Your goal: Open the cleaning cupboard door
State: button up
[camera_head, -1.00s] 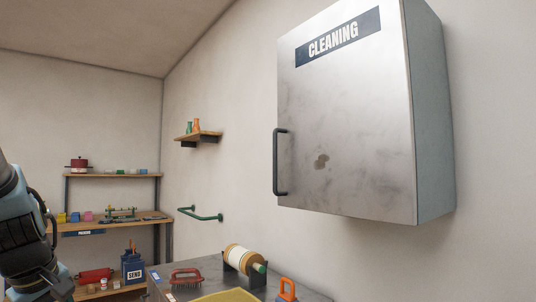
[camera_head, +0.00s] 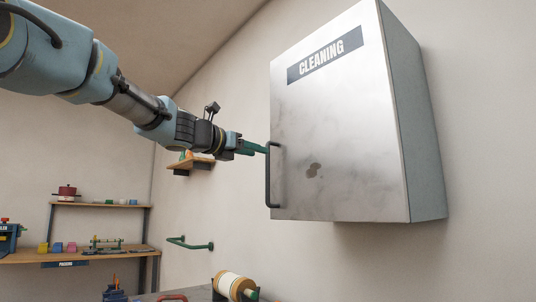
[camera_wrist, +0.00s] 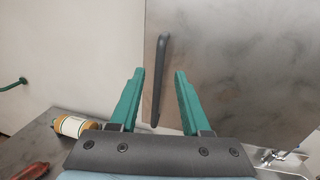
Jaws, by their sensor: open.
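The cleaning cupboard (camera_head: 345,125) is a grey metal box on the wall, with a dark label reading CLEANING. Its door (camera_head: 335,150) is shut. A dark vertical bar handle (camera_head: 268,176) sits at the door's left edge; it also shows in the wrist view (camera_wrist: 160,75). My gripper (camera_head: 263,148) has green fingers and is at the upper part of the handle in the head view. In the wrist view my gripper (camera_wrist: 160,76) is open, with the handle showing between its fingers. I cannot tell whether the fingers touch it.
A small wall shelf (camera_head: 192,165) is behind my gripper. A green wall rail (camera_head: 190,243) is below it. A worktop (camera_wrist: 40,145) with a spool (camera_head: 235,284) is under the cupboard. Shelving (camera_head: 100,250) stands at the left. The space before the door looks clear.

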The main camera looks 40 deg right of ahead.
jog(key=d+p, duration=0.1)
jog(key=d, duration=0.5)
jog(key=shift+w+d+p, duration=0.15)
jog(key=shift+w+p, duration=0.25)
jog(key=shift+w, duration=0.05)
grip_shut()
dwell(1.0)
